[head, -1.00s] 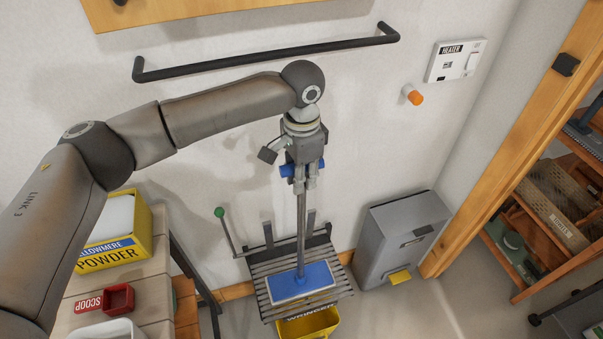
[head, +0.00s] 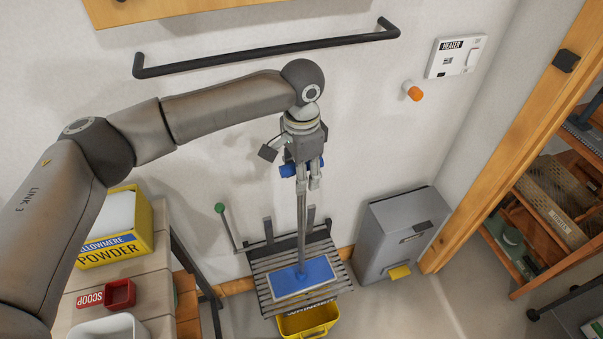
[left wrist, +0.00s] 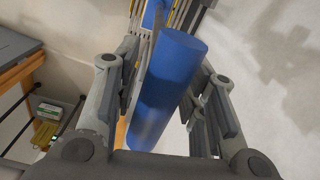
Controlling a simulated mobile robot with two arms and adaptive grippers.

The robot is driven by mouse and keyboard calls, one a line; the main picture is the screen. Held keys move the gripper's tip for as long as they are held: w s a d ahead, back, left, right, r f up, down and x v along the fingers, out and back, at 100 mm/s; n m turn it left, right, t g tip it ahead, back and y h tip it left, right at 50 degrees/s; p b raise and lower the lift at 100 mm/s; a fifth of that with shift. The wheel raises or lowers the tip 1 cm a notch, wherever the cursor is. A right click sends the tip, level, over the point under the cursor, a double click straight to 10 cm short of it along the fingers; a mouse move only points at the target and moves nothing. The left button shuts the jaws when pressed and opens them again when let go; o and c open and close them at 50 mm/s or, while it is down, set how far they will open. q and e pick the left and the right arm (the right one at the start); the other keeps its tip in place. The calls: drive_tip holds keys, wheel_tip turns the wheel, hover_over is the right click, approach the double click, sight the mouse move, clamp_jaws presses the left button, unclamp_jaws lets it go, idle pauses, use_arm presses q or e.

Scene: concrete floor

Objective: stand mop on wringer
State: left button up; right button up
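The mop stands upright, with its flat blue head (head: 304,278) resting on the dark slatted wringer rack (head: 262,264). Its grey pole rises from the head to my left gripper (head: 308,184). The blue grip at the top of the mop shows on both sides of the gripper. In the left wrist view the blue grip (left wrist: 168,85) lies between the fingers of my left gripper (left wrist: 170,88), which appear shut on it. The lower pole is largely hidden there. My right gripper is not in view.
A yellow wringer bucket (head: 308,322) is under the rack. A grey bin (head: 400,235) stands to its right. At left, a table holds a yellow powder box (head: 118,250) and a red scoop (head: 120,293). A black rail (head: 265,52) crosses the wall above.

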use_arm(q)
wheel_tip(320, 180, up, 7)
drive_tip(key=shift+r+b, duration=0.2)
drive_tip(key=shift+b, duration=0.5)
